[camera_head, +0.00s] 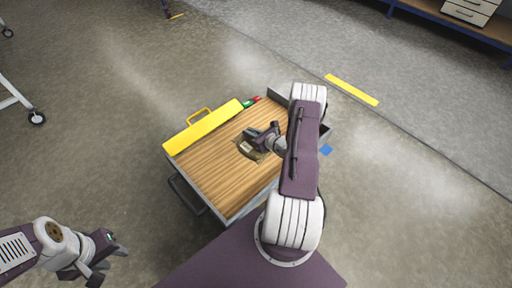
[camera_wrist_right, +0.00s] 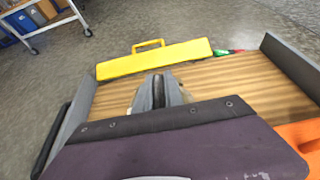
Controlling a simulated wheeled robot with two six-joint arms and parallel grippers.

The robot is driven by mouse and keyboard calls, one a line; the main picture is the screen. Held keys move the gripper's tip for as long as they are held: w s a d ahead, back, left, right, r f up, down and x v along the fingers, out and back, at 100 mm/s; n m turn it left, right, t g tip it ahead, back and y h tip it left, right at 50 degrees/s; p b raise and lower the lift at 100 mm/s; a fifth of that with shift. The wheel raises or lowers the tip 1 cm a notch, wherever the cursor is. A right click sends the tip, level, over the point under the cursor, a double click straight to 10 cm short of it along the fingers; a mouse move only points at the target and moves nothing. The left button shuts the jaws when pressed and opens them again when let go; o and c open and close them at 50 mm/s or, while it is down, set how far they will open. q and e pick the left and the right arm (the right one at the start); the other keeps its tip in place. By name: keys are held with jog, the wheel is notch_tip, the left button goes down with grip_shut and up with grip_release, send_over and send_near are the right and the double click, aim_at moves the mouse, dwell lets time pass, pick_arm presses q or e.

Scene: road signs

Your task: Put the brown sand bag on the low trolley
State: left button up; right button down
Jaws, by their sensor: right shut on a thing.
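The brown sand bag (camera_head: 246,151), with a pale label, shows in the head view at the middle of the low trolley's wooden deck (camera_head: 214,178). My right gripper (camera_head: 256,141) is shut on the bag from above and hides part of it. I cannot tell whether the bag rests on the deck or hangs just above it. In the right wrist view the trolley deck (camera_wrist_right: 225,82) lies around the gripper (camera_wrist_right: 158,92), and the bag is mostly hidden. My left gripper (camera_head: 108,262) is open and empty over the floor at lower left.
A yellow case (camera_head: 203,127) lies along the deck's far left edge, with small red and green things (camera_head: 250,102) beside it. An orange thing (camera_wrist_right: 302,138) shows at the right of the wrist view. A wheeled rack (camera_head: 20,100) stands at far left.

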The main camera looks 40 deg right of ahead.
jog(key=w+a+f+b, duration=0.2)
jog(key=f+b, duration=0.1)
jog(key=w+a+f+b, duration=0.3)
jog(key=f+b, duration=0.1)
jog(key=w+a+f+b, duration=0.3)
jog(key=f, duration=0.1)
jog(key=shift+w+a+f, duration=0.15)
jog(key=shift+w+a, duration=0.05)
jog(key=shift+a, duration=0.05)
jog(key=c, duration=1.5)
grip_release()
jog(key=shift+s, duration=0.1)
jog(key=shift+o, duration=0.2)
